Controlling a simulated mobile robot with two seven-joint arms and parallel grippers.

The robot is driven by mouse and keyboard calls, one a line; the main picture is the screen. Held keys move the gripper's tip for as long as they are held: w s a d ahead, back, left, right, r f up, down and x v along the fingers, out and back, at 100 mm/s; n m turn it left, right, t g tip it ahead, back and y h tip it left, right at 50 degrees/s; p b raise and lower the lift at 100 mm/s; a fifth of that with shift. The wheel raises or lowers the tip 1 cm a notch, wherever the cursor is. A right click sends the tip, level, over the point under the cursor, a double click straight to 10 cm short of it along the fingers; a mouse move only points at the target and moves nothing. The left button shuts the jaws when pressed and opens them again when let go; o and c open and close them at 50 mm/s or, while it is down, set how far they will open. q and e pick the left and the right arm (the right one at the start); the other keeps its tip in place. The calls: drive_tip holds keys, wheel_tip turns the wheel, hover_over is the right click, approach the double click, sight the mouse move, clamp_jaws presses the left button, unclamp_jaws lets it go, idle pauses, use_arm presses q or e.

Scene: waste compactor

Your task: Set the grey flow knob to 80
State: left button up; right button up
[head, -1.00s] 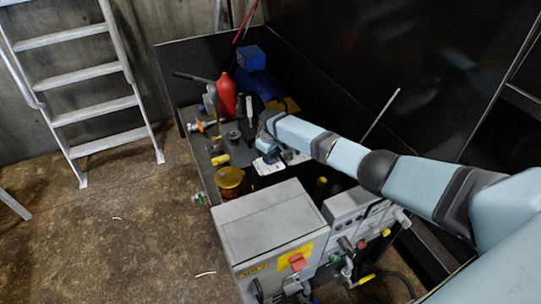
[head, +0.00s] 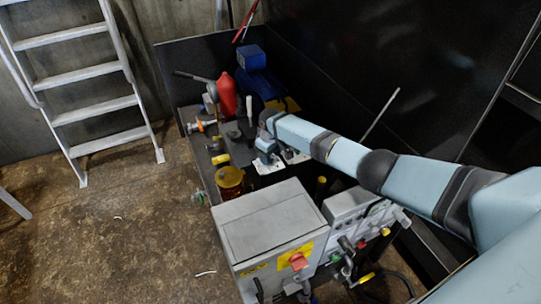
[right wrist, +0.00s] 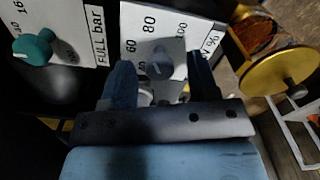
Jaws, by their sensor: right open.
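The grey flow knob (right wrist: 158,66) is in the right wrist view, on a white scale plate (right wrist: 140,27) marked with numbers including 60, 80 and 100 and a % sign. Its pointer is too small to read with certainty. My right gripper (right wrist: 161,72) is open, with one dark finger on each side of the knob; I cannot tell whether they touch it. In the head view my right gripper (head: 267,148) is at the white plate (head: 294,157), behind the grey box, and hides the knob. My left gripper is not in view.
A teal knob (right wrist: 33,48) on a "FULL bar" plate sits left in the wrist view. A brass-coloured round part (right wrist: 283,63) is at right. In the head view the grey box (head: 268,218), amber jar (head: 229,182) and red bottle (head: 227,95) stand close by.

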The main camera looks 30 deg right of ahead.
wheel_tip(320, 180, up, 14)
drive_tip(key=p, duration=0.2)
drive_tip(key=shift+f, duration=0.15)
idle(0.4)
